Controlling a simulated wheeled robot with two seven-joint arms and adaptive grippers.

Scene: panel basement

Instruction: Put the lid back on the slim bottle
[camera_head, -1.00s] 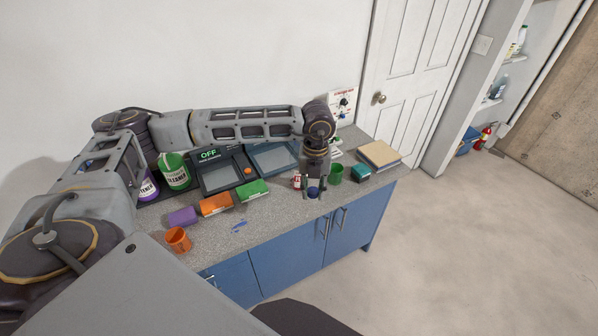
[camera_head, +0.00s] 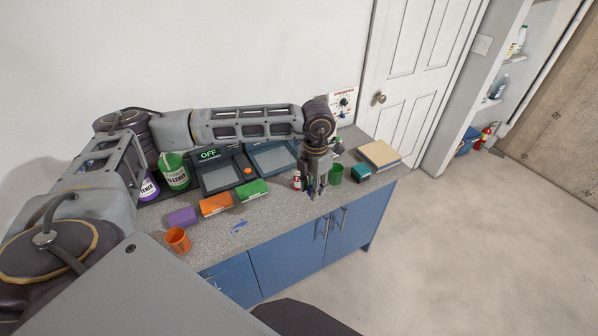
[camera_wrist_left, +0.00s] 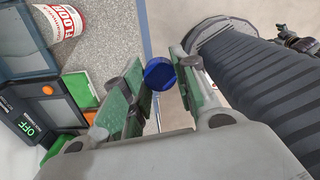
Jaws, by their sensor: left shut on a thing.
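My left gripper (camera_head: 314,192) hangs over the right part of the counter, near its front edge. In the left wrist view it (camera_wrist_left: 158,82) is shut on a blue round lid (camera_wrist_left: 158,73), held between the fingertips. In the head view the fingers mostly hide the lid. A small red-and-white container (camera_head: 297,181) stands just left of the gripper; in the left wrist view it (camera_wrist_left: 62,22) shows a red label with partly readable letters. I cannot tell whether it is the slim bottle. No other open slim bottle shows clearly near the gripper. My right gripper is out of view.
A green cup (camera_head: 336,174) stands close to the gripper's right, with a teal box (camera_head: 361,174) beyond. Green (camera_head: 253,190), orange (camera_head: 216,204) and purple (camera_head: 182,216) blocks and an orange cup (camera_head: 178,240) stand leftward.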

